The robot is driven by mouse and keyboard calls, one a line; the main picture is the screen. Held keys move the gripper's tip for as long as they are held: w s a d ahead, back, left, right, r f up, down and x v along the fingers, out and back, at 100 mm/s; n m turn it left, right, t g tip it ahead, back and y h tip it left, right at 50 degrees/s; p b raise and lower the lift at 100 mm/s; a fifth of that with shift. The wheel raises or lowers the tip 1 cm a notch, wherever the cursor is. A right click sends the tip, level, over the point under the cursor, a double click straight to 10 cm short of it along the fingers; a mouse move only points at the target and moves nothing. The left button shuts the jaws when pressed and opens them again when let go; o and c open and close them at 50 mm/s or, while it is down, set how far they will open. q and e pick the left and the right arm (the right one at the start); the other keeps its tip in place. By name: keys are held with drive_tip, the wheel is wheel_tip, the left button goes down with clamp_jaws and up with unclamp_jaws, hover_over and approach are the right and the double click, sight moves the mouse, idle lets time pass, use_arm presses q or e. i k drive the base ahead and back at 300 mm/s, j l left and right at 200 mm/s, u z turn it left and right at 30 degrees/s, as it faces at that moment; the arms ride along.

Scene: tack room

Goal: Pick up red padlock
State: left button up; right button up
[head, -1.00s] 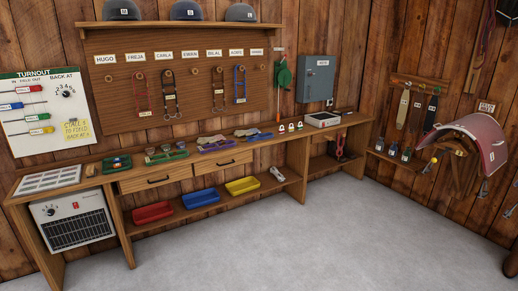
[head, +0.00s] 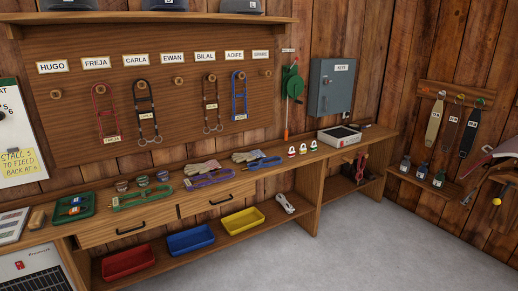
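Three small padlock-like items stand in a row on the bench top, right of the blue-handled item and left of the pale box. The left one (head: 291,152) seems to show some red, the middle one (head: 303,149) looks greenish, and the right one (head: 313,146) looks reddish. They are too small to tell for sure which is the red padlock. All stand apart from each other with their tops uncovered. Neither of my grippers is in view.
The wooden bench (head: 262,174) runs along the wall. A pale box (head: 340,136) stands right of the row, and a grey key cabinet (head: 335,87) hangs above. Red (head: 128,262), blue (head: 190,240) and yellow (head: 242,220) trays sit on the lower shelf. The grey floor (head: 350,240) in front is clear.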

sight(290, 154)
drive_tip(key=i+z, duration=0.2)
drive_tip(key=i, duration=0.2)
drive_tip(key=i+j+z, duration=0.2)
drive_tip(key=i, duration=0.2)
drive_tip(key=i+j+z, duration=0.2)
drive_tip(key=i, duration=0.2)
drive_tip(key=l, duration=0.05)
